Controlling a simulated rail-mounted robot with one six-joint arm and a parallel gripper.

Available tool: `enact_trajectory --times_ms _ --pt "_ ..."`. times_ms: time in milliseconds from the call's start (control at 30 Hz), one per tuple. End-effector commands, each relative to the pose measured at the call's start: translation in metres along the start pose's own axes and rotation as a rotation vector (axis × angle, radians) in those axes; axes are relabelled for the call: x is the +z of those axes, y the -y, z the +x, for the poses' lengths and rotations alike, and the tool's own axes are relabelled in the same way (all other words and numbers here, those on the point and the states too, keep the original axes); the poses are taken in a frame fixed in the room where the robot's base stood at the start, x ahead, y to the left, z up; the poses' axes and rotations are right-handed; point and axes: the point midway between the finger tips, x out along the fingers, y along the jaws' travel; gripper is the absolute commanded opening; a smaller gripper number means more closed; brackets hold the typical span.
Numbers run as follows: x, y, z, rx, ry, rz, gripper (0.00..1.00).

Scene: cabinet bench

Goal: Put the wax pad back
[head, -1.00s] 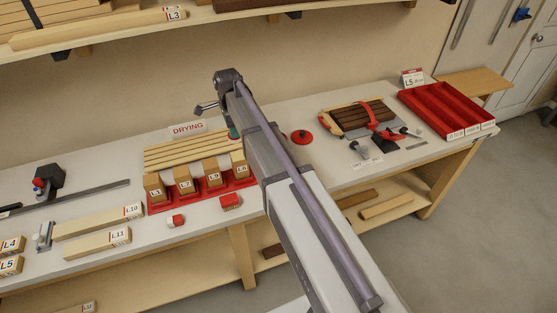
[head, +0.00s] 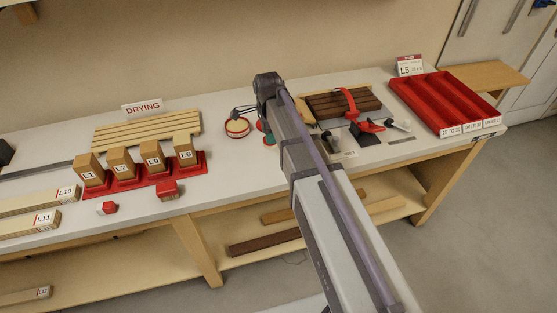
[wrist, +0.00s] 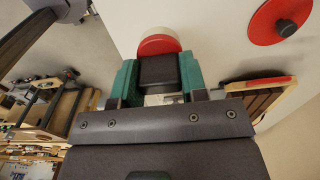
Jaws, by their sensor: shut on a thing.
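My gripper (wrist: 158,88) shows in the wrist view with green fingers on both sides of a dark grey block, which looks like the wax pad (wrist: 158,70). The fingers are shut on it. Just beyond the block is a round tin (wrist: 158,43) with a red rim and cream inside, partly covered by the block. I cannot tell whether they touch. In the head view the open tin (head: 237,127) stands on the bench just left of my gripper (head: 268,138). The pad is hidden there. A red lid (wrist: 283,20) with a dark knob lies apart from the tin.
Left of the tin stand labelled blocks in a red rack (head: 130,182), with pale slats (head: 148,130) and a DRYING sign (head: 142,107) behind.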

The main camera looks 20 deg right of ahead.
Motion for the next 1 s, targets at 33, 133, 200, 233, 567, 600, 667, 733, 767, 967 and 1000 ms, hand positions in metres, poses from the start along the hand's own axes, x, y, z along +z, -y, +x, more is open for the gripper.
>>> enact_trajectory --times_ms 33,133,200,233,567,600,667,733,767,967,1000 --pt "0.0 0.0 0.025 0.0 0.0 0.0 0.14" --pt "0.0 0.0 0.05 0.0 0.0 0.001 0.14" --pt "0.001 0.0 0.055 0.0 0.0 0.001 0.14" --pt "0.001 0.0 0.054 0.0 0.0 0.001 0.14" --pt "0.001 0.0 0.092 0.0 0.0 0.001 0.14" --pt "0.001 0.0 0.091 0.0 0.0 0.001 0.14" --pt "0.001 0.0 0.087 0.0 0.0 0.001 0.14" --pt "0.001 0.0 0.086 0.0 0.0 0.001 0.14" --pt "0.001 0.0 0.086 0.0 0.0 0.001 0.14" --pt "0.001 0.0 0.09 0.0 0.0 0.001 0.44" --pt "0.001 0.0 0.09 0.0 0.0 0.001 0.47"
